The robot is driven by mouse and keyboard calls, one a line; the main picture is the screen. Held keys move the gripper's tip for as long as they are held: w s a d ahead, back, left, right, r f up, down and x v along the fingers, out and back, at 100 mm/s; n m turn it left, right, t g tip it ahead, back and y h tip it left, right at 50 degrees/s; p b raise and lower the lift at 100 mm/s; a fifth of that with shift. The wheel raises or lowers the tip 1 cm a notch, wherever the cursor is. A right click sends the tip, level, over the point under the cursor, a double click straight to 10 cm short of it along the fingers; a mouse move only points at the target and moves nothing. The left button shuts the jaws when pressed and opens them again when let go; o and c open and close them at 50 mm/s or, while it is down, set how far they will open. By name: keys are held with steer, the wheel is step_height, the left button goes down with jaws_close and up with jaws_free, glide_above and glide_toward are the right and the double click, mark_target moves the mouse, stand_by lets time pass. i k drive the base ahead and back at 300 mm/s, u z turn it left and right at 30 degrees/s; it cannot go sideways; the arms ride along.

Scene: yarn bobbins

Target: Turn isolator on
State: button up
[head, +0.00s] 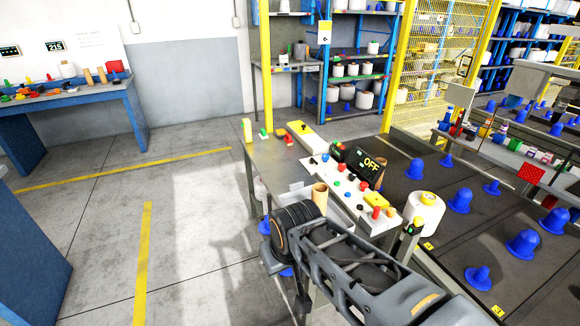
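A light control panel (345,190) lies on the grey workbench, with several red, blue, green and black knobs and buttons. A yellow block (377,201) with a red part beside it sits near its front right end. I cannot tell for sure which control is the isolator. A black display (371,164) reading "OFF" stands behind the panel. My dark arm reaches in from the lower right, in front of the bench, and its ringed joint hides part of the near edge. I cannot make out my gripper's fingers.
A cardboard tube (320,195) stands close behind my arm joint. A white yarn bobbin (424,212) stands right of the panel. Blue cones (460,200) stand on the dark surface at right. The floor (190,240) at left is clear, with yellow lines.

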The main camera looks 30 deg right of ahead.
mark_target(342, 167)
steer(key=u, duration=0.45)
steer(key=i, duration=3.4)
steer(key=z, duration=3.45)
steer(key=i, duration=0.5)
steer(key=z, duration=0.1)
